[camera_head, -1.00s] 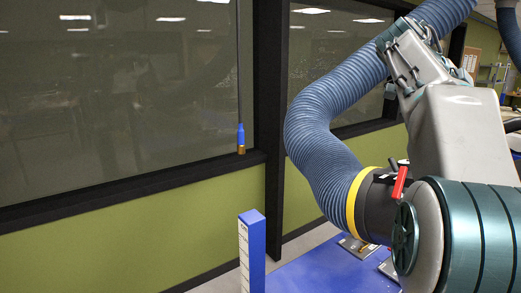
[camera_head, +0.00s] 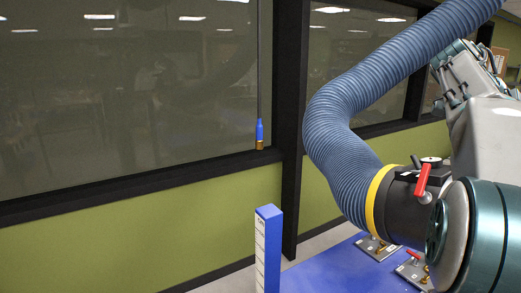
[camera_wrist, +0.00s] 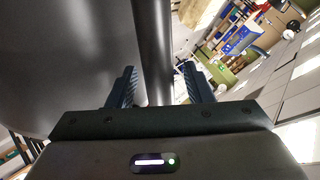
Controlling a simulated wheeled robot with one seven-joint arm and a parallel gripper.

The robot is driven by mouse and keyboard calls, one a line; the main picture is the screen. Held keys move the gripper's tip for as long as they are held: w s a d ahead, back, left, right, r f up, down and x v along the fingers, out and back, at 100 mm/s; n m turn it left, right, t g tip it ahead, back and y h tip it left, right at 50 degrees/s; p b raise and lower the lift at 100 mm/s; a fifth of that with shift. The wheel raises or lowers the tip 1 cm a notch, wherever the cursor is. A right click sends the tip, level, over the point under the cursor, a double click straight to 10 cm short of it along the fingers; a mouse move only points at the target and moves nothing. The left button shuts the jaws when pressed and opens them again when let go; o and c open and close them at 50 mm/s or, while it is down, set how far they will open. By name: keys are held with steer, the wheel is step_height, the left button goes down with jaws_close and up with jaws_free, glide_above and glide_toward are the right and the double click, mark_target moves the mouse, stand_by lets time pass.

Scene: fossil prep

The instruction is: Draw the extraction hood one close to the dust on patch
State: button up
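A ribbed blue hose (camera_head: 345,140) hangs at the right of the head view. It ends in a yellow ring (camera_head: 378,198) and a black collar (camera_head: 408,205) with a red lever (camera_head: 422,180). In the wrist view a large dark grey curved surface, perhaps the extraction hood (camera_wrist: 60,60), fills the left. A dark grey bar (camera_wrist: 153,45) runs down between the two fingers of my gripper (camera_wrist: 160,86). The fingers stand apart, with a visible gap between the bar and the right finger. My gripper is out of the head view. I cannot make out a dust patch.
A blue post (camera_head: 269,245) with a white marked face stands front centre. A blue surface (camera_head: 325,268) with metal fittings (camera_head: 378,248) lies below the hose. A dark-framed window (camera_head: 130,100) over a green wall (camera_head: 140,240) is behind. A blue-tipped cable (camera_head: 260,132) hangs there.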

jaws_close()
steer(key=s+d+b, duration=0.1)
steer(key=s, duration=0.1)
steer(key=s+b, duration=0.1)
steer(key=s, duration=0.1)
steer(key=s+d, duration=0.1)
steer(key=shift+s+d+f+b, duration=0.15)
steer(key=shift+s+d+b, duration=0.15)
steer(key=shift+s+b, duration=0.1)
steer(key=shift+s+d, duration=0.25)
steer(key=shift+s, duration=0.35)
steer(key=shift+o, duration=0.7)
jaws_free()
steer(key=shift+a, duration=0.1)
steer(key=shift+w+a+r, duration=0.1)
steer(key=shift+a+r, duration=0.1)
steer(key=shift+r, duration=0.15)
steer(key=p+v, duration=0.1)
steer(key=v, duration=0.6)
steer(key=shift+a, duration=0.2)
